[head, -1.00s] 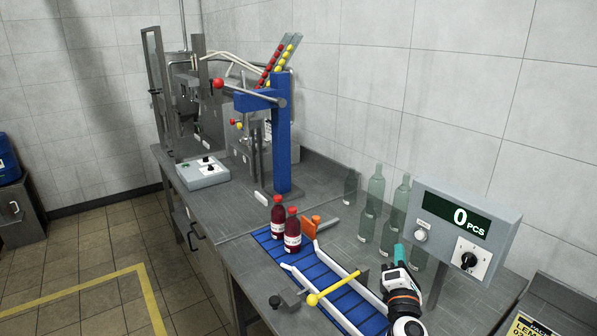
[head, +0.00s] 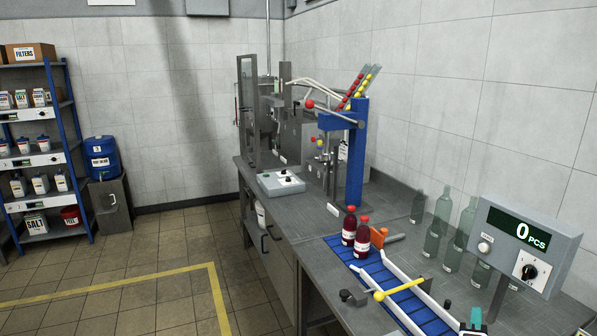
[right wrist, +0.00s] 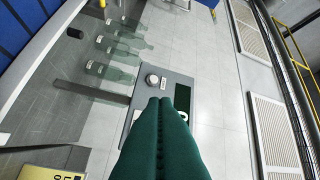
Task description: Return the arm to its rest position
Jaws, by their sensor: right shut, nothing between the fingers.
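My right gripper (head: 474,320) shows as a small green tip at the bottom right of the head view, beside the blue conveyor. In the right wrist view its two green fingers (right wrist: 167,125) lie together with nothing between them. They point toward the grey counter box, which is some way beyond them. My left gripper is in neither view.
Two red bottles (head: 349,226) stand on the blue conveyor (head: 405,296). A yellow-knobbed lever (head: 379,295) reaches over it. The counter box (head: 527,243) reads 0 PCS. Clear bottles (head: 432,240) stand behind. A blue press column (head: 356,150) rises further back.

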